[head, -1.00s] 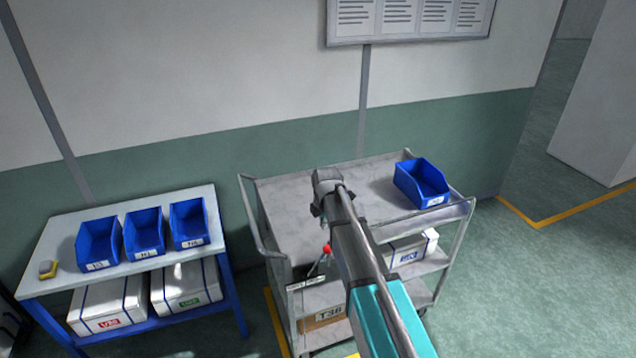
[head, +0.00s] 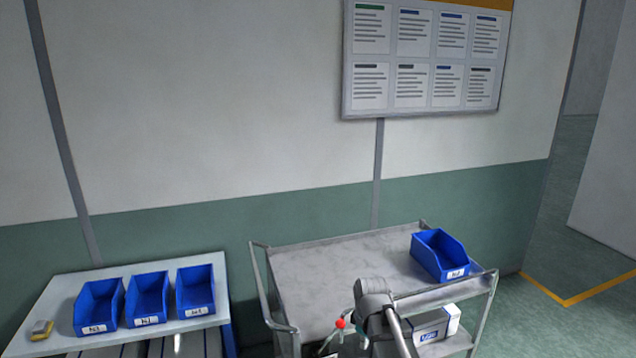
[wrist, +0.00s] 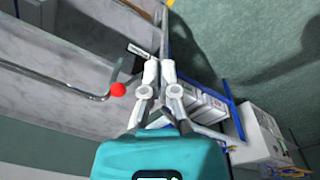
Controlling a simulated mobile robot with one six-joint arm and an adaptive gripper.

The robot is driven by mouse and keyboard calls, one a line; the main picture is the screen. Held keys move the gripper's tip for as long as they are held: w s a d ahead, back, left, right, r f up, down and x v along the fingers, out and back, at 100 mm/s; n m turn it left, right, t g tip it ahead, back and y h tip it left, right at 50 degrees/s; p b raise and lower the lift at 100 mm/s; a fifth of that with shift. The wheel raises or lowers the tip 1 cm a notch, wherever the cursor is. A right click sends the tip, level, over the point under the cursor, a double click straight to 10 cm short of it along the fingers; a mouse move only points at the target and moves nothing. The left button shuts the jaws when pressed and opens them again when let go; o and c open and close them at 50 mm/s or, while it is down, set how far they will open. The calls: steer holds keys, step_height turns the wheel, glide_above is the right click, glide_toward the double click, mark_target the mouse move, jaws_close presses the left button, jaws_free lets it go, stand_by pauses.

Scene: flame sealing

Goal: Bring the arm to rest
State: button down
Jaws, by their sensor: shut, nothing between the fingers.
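My gripper (wrist: 159,68) shows in the wrist view, its two pale fingertips close together with nothing between them. It is shut and points past the edge of the grey cart. A red ball (head: 340,323) on a thin rod is just left of my arm; a red ball on a bent grey rod also shows left of my gripper in the wrist view (wrist: 117,89).
A blue bin (head: 438,255) stands at the cart top's right end; the rest of that top is bare. A white box (head: 432,326) sits below. Left, a table (head: 52,292) bears three blue bins and a small yellow-grey item (head: 41,329). A notice board (head: 422,60) hangs behind.

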steer(key=s+d+f+m+b, duration=0.4)
steer(key=s+f+m, duration=0.1)
steer(key=s+m, duration=0.6)
steer(key=shift+s+d+f+g+b, duration=0.2)
steer(key=shift+g+b, duration=0.1)
steer(key=shift+g, duration=0.1)
stand_by(0.7)
